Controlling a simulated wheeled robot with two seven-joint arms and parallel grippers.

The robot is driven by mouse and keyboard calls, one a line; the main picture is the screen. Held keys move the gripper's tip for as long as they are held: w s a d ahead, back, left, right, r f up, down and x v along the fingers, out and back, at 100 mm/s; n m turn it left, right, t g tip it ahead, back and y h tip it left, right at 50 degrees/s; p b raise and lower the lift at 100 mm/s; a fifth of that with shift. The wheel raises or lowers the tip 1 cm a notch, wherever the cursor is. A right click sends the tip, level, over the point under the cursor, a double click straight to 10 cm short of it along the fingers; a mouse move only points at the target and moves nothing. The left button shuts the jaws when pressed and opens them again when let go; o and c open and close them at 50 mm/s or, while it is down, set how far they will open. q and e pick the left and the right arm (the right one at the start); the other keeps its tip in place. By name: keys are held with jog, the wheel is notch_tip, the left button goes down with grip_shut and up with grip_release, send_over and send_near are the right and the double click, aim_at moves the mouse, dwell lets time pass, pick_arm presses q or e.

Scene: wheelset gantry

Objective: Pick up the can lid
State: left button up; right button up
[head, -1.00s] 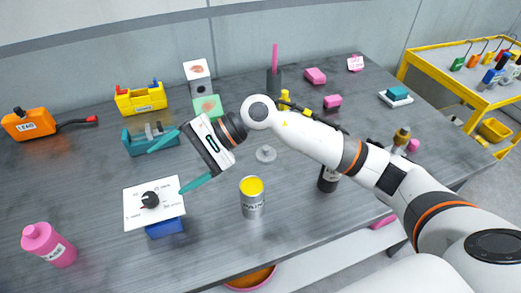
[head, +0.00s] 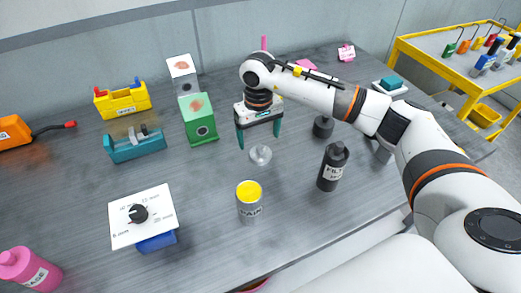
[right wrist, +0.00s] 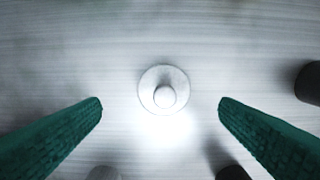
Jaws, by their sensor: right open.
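The can lid (head: 260,155) is a small round grey disc with a knob on top, lying flat on the table behind the paint can (head: 249,205). The can shows yellow at its top. My right gripper (head: 259,141) is open and points down, with its teal fingers spread to either side of the lid. In the right wrist view the lid (right wrist: 163,88) lies near the middle, between and beyond the two open fingertips (right wrist: 160,103), with nothing held. My left gripper is not in view.
A black bottle (head: 333,167) stands right of the paint can, with a dark round object (head: 323,127) behind it. A green box (head: 198,120) stands just left of my right gripper. A dial panel (head: 142,216) is at the front left. Bare table surrounds the lid.

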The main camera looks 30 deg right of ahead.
aim_at(260, 147)
jog(key=f, duration=0.1)
jog(key=f+p, duration=0.1)
jog(key=f, duration=0.3)
jog(key=shift+d+p, duration=0.25)
jog(key=shift+p, duration=0.15)
jog(key=shift+f, duration=0.25)
jog(key=c, duration=1.1)
